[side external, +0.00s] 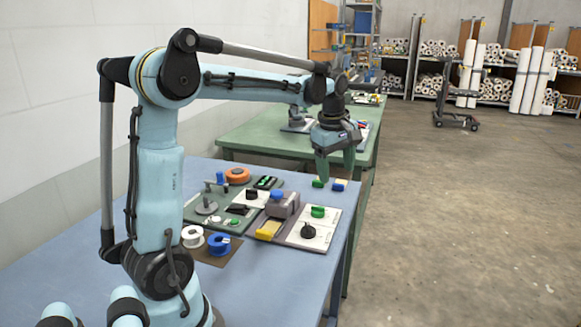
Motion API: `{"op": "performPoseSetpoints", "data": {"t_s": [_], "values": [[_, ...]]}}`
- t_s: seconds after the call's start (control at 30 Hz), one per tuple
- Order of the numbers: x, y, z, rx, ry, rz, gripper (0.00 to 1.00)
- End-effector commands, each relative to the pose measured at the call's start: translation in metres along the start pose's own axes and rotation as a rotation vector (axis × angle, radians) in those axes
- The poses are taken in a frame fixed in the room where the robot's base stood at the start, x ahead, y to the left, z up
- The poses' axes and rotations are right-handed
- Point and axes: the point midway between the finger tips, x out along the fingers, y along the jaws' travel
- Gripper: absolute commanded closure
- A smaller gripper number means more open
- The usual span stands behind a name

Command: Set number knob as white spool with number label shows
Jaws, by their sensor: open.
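A white spool (192,236) lies on a brown mat (222,257) at the near left of the blue table. A small label shows on it, but its number is too small to read. A black knob (308,231) sits on a white plate at the right of the panel, with a green knob (318,211) behind it. A blue knob (277,194) and another black knob (252,194) are further left. I cannot tell which is the number knob. My gripper (336,168) is open and empty, pointing down above the table's far right part, away from the spool.
A blue spool (219,243) lies beside the white one. An orange spool (237,175), a grey block (283,205), a yellow piece (268,230) and a crank with a blue handle (217,184) crowd the table. The near table front is clear.

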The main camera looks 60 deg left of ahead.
Motion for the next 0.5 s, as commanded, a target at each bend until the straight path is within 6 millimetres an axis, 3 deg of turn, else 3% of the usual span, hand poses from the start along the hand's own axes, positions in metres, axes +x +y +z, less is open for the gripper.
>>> {"op": "performPoseSetpoints", "data": {"t_s": [0.1, 0.23, 0.5], "values": [[0.015, 0.011, -0.036, -0.257, -0.005, -0.068, 0.32], [0.03, 0.015, -0.065, -0.484, -0.002, -0.129, 0.32], [0.047, 0.014, -0.09, -0.691, 0.007, -0.185, 0.32]]}}
